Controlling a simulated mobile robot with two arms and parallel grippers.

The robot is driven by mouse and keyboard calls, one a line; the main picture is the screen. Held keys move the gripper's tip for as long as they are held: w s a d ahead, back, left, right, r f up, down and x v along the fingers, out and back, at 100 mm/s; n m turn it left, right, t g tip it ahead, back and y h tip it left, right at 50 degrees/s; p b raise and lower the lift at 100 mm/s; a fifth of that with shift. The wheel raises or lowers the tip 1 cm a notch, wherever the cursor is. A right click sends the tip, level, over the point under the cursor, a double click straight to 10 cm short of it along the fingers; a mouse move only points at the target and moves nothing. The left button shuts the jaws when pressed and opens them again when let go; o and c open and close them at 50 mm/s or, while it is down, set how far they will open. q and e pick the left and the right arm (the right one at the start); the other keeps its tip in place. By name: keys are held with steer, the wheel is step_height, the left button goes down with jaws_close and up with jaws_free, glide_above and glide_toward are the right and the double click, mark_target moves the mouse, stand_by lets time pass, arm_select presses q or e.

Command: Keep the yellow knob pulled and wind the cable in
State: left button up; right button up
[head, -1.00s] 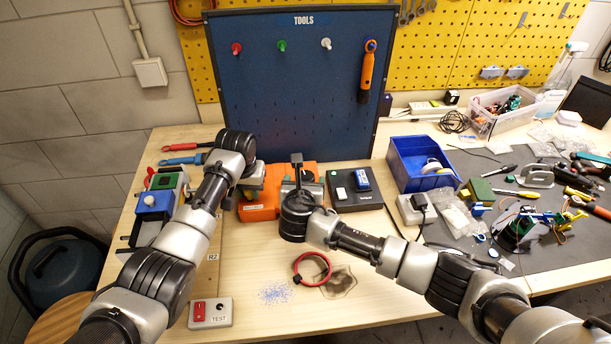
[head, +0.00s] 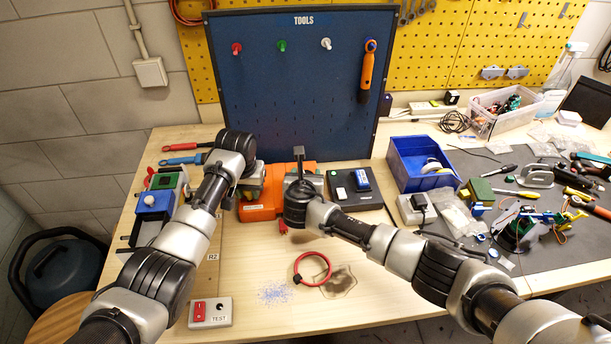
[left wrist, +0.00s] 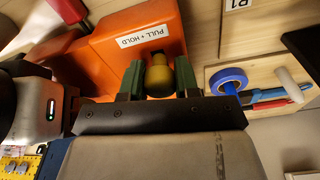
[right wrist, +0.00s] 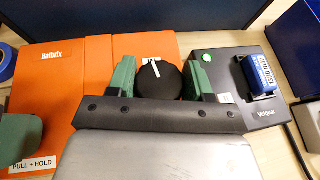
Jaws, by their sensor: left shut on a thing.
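The orange case (head: 262,212) stands on the bench below the tool board. In the left wrist view, its "PULL + HOLD" label (left wrist: 140,39) is beside the yellow knob (left wrist: 159,76). My left gripper (left wrist: 159,82) is shut on that knob, its green fingers on either side. In the right wrist view, a black round knob with a white line (right wrist: 158,80) is on the orange case. My right gripper (right wrist: 160,78) is open, with its green fingers on both sides of the black knob. A short red cable end (head: 283,226) shows at the case's front edge.
A black box with a blue block (head: 343,190) stands right of the case. A blue bin (head: 415,180) is further right.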

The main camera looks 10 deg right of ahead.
arm_select(q)
steer(key=shift+f, duration=0.1)
arm_select(e)
steer(key=shift+c, duration=1.2)
steer(key=shift+m+g+h, duration=0.4)
steer(key=shift+m+h, duration=0.4)
steer(key=shift+h, duration=0.1)
steer(key=o, duration=0.9)
steer(key=shift+s, duration=0.15)
steer(key=v, duration=1.1)
steer(key=shift+s+a+r, duration=0.1)
steer(key=shift+s+r, duration=0.05)
steer(key=shift+s, duration=0.2)
arm_select(q)
steer(key=o, duration=1)
